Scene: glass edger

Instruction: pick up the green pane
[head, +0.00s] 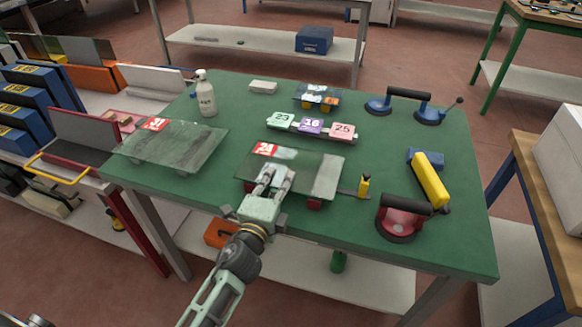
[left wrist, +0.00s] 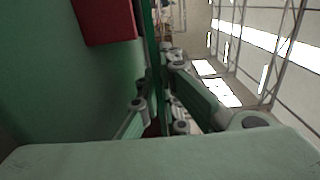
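A clear greenish pane (head: 318,175) with a red and white label lies raised on red supports in the middle of the green table. A second pane (head: 180,146), mottled grey-green with a red label, lies at the table's left end. My left gripper (head: 271,178) is at the near edge of the middle pane. In the left wrist view, the pane's green edge (left wrist: 155,50) runs between my gripper's fingers (left wrist: 160,105), one on the table side and one on the other. I cannot tell whether both fingers touch it. My right gripper is not in view.
A red support block (left wrist: 105,20) is close to the fingers in the left wrist view. A yellow-handled tool (head: 364,186), a red suction cup (head: 398,217) and a yellow cylinder (head: 430,180) are to the right. Number cards (head: 311,126) and a spray bottle (head: 205,95) stand behind.

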